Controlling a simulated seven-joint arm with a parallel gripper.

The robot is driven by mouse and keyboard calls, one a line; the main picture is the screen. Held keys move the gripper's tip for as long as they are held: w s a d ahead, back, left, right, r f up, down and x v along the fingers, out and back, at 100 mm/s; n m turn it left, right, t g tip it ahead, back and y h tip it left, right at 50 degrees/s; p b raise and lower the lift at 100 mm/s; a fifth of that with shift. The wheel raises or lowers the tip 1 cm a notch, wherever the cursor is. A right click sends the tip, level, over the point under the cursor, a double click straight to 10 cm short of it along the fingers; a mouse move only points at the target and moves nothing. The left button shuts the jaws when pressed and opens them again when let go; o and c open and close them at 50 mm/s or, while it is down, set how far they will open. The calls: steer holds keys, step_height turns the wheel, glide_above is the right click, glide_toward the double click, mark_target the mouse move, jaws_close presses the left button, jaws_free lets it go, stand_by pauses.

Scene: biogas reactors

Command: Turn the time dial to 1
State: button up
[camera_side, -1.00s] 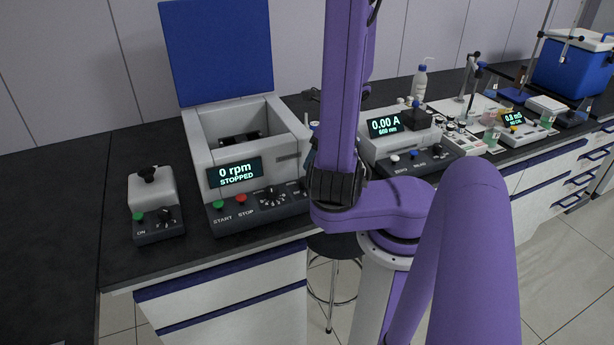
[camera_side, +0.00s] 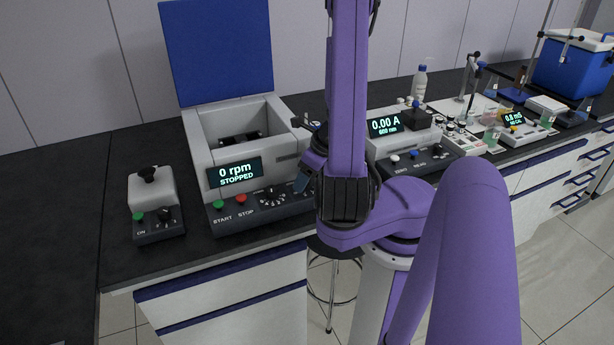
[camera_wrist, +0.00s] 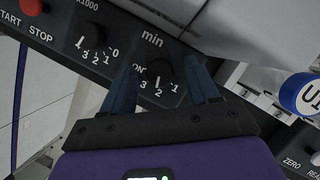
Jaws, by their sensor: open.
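The time dial (camera_wrist: 160,70), a black knob marked "min", is on the dark front panel of the centrifuge (camera_side: 200,175). My gripper (camera_wrist: 161,66) is open, with one blue finger on the left of the dial and one on the right. I cannot tell whether the fingers touch it. In the side view a blue finger (camera_side: 302,183) shows low at the panel's right end, and my arm hides the time dial.
The speed dial (camera_wrist: 90,32), marked x1000, is left of the time dial, with the red STOP button (camera_wrist: 31,6) beyond. The centrifuge display (camera_side: 236,174) reads 0 rpm, STOPPED. A vortex mixer (camera_side: 154,205) stands left. A photometer (camera_side: 400,135) stands right.

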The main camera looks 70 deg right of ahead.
steer(key=c, duration=1)
steer(key=shift+d+n+y, duration=0.1)
steer(key=shift+n+y, duration=0.8)
steer(key=shift+n, duration=1.3)
steer(key=shift+c, duration=0.2)
steer(key=o, duration=1)
steer(key=shift+o, duration=0.2)
steer(key=v, duration=1.7)
steer(key=shift+r, duration=0.2)
